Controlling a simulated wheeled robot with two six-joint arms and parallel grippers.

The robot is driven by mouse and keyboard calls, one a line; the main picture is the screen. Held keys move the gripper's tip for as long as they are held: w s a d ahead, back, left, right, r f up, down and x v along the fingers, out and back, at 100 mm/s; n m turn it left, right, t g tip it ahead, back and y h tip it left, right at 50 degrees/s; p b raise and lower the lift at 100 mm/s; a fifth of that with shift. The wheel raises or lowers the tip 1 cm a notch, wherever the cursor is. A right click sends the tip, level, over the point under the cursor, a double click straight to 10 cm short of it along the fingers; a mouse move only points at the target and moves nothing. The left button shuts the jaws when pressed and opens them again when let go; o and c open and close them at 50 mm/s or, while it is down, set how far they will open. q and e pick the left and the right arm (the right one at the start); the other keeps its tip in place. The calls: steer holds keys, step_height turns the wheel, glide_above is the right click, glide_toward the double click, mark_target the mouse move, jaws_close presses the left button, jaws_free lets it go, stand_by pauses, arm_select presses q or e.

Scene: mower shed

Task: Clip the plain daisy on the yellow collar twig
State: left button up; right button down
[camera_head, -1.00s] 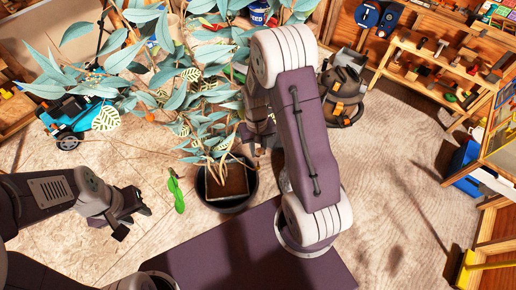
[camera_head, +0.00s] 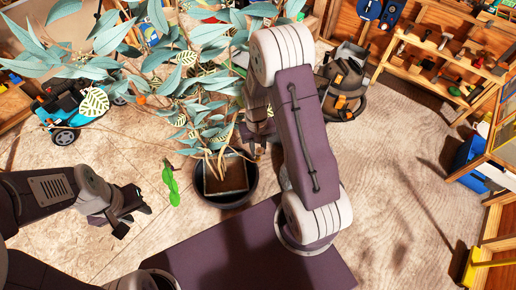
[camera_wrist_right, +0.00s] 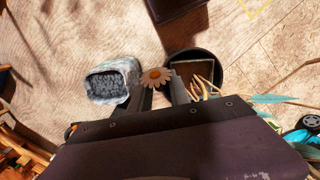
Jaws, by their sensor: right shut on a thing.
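The plant (camera_head: 180,85) has many blue-green leaves and several patterned ones. A small orange spot (camera_head: 141,99) shows among its twigs; I cannot make out a yellow collar. My left gripper (camera_head: 130,212) is open and empty, left of the pot.
The plant stands in a dark pot (camera_head: 225,200). A green leaf-like thing (camera_head: 171,184) is left of it. An open bag of grey pellets (camera_wrist_right: 108,84) shows in the right wrist view.

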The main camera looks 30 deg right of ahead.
steer(key=shift+f, duration=0.3)
stand_by(0.5)
steer(key=c, duration=1.1)
jaws_free()
steer(key=shift+c, duration=0.2)
steer(key=shift+o, duration=0.3)
steer(key=shift+o, duration=1.2)
steer(key=shift+r, duration=0.1)
steer(key=shift+w+d+r+p, duration=0.1)
steer(key=shift+w+r+p, duration=0.05)
steer(key=shift+r+p, duration=1.55)
steer(key=shift+w+r+p, duration=0.15)
steer(key=shift+r+p, duration=1.4)
steer(key=shift+r, duration=0.2)
